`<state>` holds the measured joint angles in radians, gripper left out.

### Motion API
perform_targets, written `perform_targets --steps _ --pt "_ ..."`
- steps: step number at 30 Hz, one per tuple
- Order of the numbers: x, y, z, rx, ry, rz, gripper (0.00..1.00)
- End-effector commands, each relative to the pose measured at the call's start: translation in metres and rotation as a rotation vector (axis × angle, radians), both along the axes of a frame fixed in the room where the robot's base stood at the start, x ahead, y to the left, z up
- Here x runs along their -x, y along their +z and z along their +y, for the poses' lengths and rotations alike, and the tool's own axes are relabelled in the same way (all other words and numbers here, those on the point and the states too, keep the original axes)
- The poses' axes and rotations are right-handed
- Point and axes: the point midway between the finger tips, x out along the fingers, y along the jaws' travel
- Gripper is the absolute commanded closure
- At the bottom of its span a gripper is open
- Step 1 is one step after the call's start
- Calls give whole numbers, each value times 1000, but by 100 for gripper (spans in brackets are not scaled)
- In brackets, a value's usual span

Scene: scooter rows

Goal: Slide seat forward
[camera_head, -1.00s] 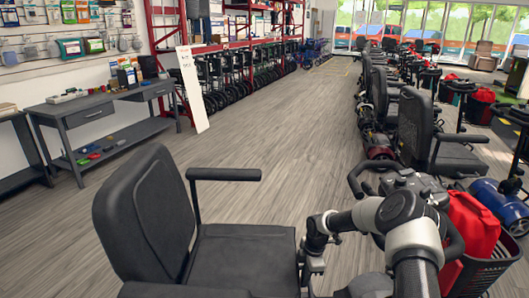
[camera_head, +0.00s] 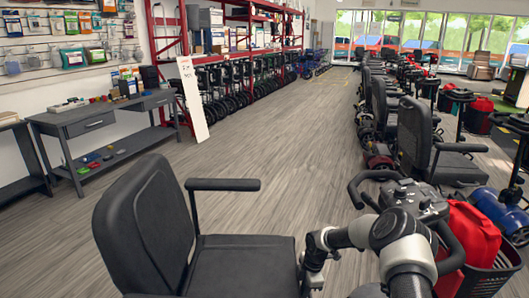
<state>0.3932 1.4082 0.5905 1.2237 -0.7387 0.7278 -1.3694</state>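The black scooter seat (camera_head: 244,262) is in the lower middle of the head view, with its tall backrest (camera_head: 148,225) at the left. The far armrest (camera_head: 222,184) is level. My grey and white arm reaches in from the lower right.
The scooter's handlebar (camera_head: 408,196) and front basket (camera_head: 492,282) with a red bag (camera_head: 470,235) stand right of my arm. Other scooters line the right side. A grey workbench (camera_head: 110,122) and a leaning white sign (camera_head: 192,98) stand at the left. The middle aisle floor is clear.

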Motion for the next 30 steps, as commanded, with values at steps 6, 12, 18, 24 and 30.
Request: perform_targets --steps 6,12,18,24,30 --pt "12 -12 -9 7 0 29 100" --pt "13 -13 -19 8 -3 30 100" --pt "12 -13 -25 10 -1 27 100" --pt "11 -12 -20 9 3 25 100" --pt "11 -12 -12 9 7 22 100"
